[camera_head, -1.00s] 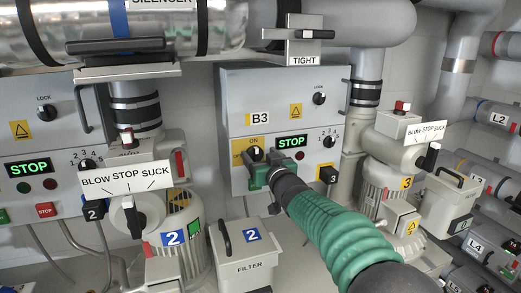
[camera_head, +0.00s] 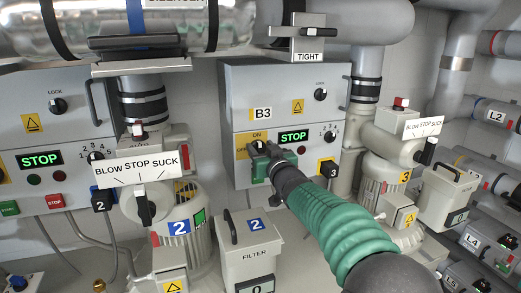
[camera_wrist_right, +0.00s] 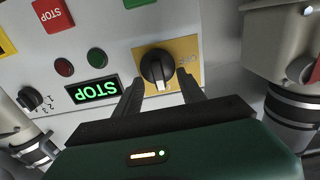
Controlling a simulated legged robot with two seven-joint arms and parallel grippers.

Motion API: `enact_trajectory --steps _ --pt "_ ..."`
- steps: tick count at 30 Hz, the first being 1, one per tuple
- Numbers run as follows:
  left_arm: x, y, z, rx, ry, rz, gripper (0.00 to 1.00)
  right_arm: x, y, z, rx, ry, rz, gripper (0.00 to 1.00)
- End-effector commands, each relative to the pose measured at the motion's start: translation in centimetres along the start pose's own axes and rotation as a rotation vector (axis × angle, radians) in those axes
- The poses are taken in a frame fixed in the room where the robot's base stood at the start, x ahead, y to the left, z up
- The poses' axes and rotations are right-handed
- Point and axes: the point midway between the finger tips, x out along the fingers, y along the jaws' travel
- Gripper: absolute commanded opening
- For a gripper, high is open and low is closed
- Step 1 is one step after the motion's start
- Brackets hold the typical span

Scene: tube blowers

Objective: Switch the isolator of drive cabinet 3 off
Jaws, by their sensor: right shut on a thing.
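In the right wrist view, upside down, the black isolator knob (camera_wrist_right: 157,66) sits on the yellow plate (camera_wrist_right: 189,50). Its white mark points toward the picture's bottom, near the ON side. My right gripper (camera_head: 262,158) is at the knob, its two fingers (camera_wrist_right: 160,88) on either side, shut on it. My left gripper is out of view.
Filter box 2 (camera_head: 250,245) stands below my right arm. Blower 3 (camera_head: 385,175) is close on the right, and pipes run overhead.

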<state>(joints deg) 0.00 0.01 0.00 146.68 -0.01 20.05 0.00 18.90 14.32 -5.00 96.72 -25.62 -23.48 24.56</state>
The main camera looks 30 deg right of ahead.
Motion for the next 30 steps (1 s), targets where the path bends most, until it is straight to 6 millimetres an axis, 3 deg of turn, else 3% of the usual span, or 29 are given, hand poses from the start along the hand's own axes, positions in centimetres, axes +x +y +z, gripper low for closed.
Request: enact_trajectory --steps 11,30 --pt "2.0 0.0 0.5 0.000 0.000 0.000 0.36 0.1 -0.6 1.0 -0.160 -0.011 -0.006 0.07" --pt "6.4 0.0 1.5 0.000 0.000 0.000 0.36 0.1 -1.2 1.6 -0.754 -0.013 -0.009 0.07"
